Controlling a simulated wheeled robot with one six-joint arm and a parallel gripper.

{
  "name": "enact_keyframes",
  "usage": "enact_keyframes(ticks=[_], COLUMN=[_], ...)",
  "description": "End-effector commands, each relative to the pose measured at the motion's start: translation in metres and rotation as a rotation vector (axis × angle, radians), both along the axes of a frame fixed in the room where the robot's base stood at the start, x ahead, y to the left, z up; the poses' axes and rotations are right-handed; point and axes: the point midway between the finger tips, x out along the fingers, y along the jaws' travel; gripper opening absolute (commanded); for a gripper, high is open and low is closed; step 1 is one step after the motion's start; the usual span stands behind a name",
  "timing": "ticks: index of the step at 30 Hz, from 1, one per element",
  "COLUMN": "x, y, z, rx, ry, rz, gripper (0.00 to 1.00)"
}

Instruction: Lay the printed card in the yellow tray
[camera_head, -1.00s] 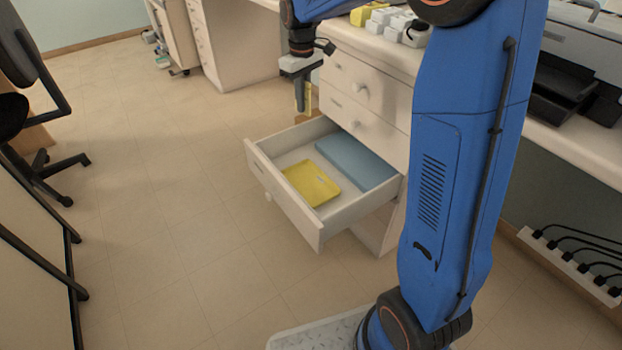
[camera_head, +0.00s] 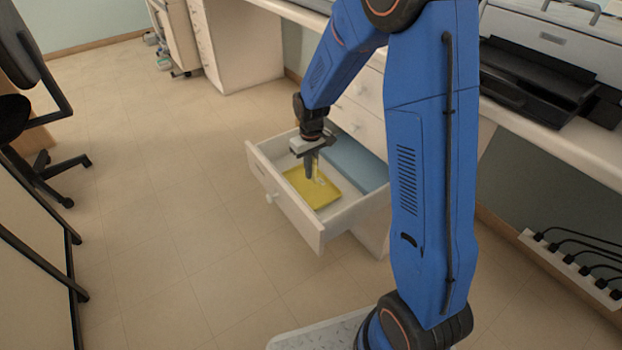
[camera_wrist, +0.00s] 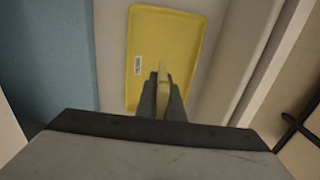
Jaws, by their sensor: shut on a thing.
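The yellow tray (camera_head: 305,190) lies flat in the open drawer, and it fills the upper middle of the wrist view (camera_wrist: 170,35). A small white printed label (camera_wrist: 138,65) is on its floor near one long side. My gripper (camera_head: 313,172) points down over the tray. In the wrist view my gripper (camera_wrist: 163,82) is shut on the card (camera_wrist: 162,70), a thin pale-yellow strip seen nearly edge-on between the fingertips. The card's printed face is not visible. The card is over the tray; I cannot tell whether it touches the tray floor.
The open drawer (camera_head: 290,218) has raised walls around the tray. A flat blue item (camera_head: 357,163) lies beside the tray and shows at the left of the wrist view (camera_wrist: 50,50). The bench and closed drawers stand behind. A chair (camera_head: 30,110) is far left; the floor between is clear.

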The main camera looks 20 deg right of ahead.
Motion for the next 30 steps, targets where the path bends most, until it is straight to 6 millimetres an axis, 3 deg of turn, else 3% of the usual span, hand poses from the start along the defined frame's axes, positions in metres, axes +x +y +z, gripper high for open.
enact_keyframes(ticks=[11, 22, 25, 30], x=[-0.001, 0.000, 0.000, 0.000], y=[0.000, 0.000, 0.000, 0.000], z=[-0.037, -0.041, -0.041, -0.041], rx=[-0.001, 0.000, 0.000, 0.000], ry=[0.002, 0.000, 0.000, 0.000], rz=[0.000, 0.000, 0.000, 0.001], gripper=[0.00, 0.00, 0.26, 0.26])
